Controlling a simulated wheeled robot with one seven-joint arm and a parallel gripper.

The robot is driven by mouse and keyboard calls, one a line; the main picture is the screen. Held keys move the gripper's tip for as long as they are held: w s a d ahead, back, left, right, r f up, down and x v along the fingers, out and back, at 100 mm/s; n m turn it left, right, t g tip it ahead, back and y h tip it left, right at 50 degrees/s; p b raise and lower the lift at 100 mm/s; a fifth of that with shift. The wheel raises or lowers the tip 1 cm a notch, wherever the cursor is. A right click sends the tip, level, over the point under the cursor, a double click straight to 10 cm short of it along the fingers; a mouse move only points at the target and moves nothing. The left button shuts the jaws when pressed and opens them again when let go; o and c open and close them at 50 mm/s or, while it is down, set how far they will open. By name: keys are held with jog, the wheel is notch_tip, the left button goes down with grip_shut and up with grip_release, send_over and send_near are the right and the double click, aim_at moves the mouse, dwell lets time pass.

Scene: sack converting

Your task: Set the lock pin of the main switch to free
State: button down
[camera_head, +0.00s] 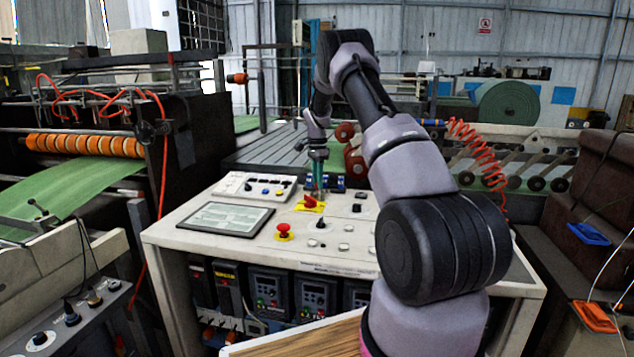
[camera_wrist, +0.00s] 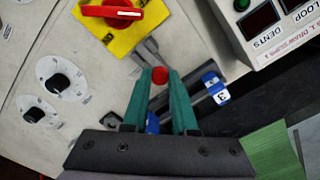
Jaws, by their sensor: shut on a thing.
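The main switch (camera_wrist: 118,13) is a red rotary handle on a yellow plate (camera_wrist: 140,30) at the top of the wrist view. It also shows on the console in the camera_head view (camera_head: 311,203). My gripper (camera_wrist: 160,80) has long green fingers, shut on a small red knob (camera_wrist: 160,75) just below the plate. The knob looks like the lock pin; its lower part is hidden between the fingers. Dark grey metal pieces lie between the knob and the plate. In the camera_head view my gripper (camera_head: 319,188) points down behind the switch, and the pin cannot be made out.
Dark cylinders with blue numbered tags (camera_wrist: 216,91) lie close right of the fingers. Dials (camera_wrist: 60,84) are at the left. A box with displays (camera_wrist: 262,22) stands at upper right. The console (camera_head: 190,236) also carries a red mushroom button (camera_head: 283,230) and a flat screen (camera_head: 226,218).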

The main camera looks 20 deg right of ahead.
jog(key=shift+w+d+r, duration=0.15)
jog(key=shift+w, duration=0.05)
jog(key=c, duration=0.7)
grip_release()
notch_tip(320, 180, up, 11)
jog(key=shift+f, duration=0.2)
jog(key=shift+r, duration=0.1)
